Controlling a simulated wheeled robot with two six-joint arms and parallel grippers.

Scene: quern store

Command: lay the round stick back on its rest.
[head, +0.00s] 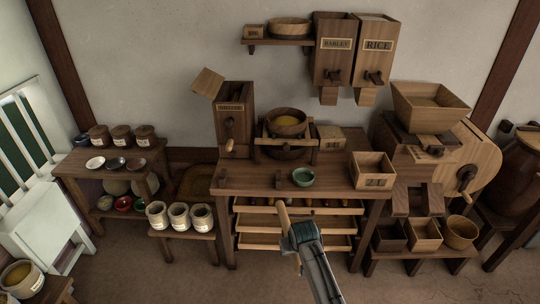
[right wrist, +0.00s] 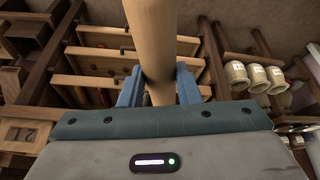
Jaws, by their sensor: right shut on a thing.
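The round stick (head: 284,218) is pale, smooth wood. It is held in front of the table's drawers, tilted, with its upper end near the table's front edge. My right gripper (head: 292,238) is shut on it. In the right wrist view the stick (right wrist: 152,40) runs between the two blue jaws of the gripper (right wrist: 158,88). My left gripper is not in view.
Drawers (head: 260,225) stand open below. Pale jars (head: 178,215) are at the left.

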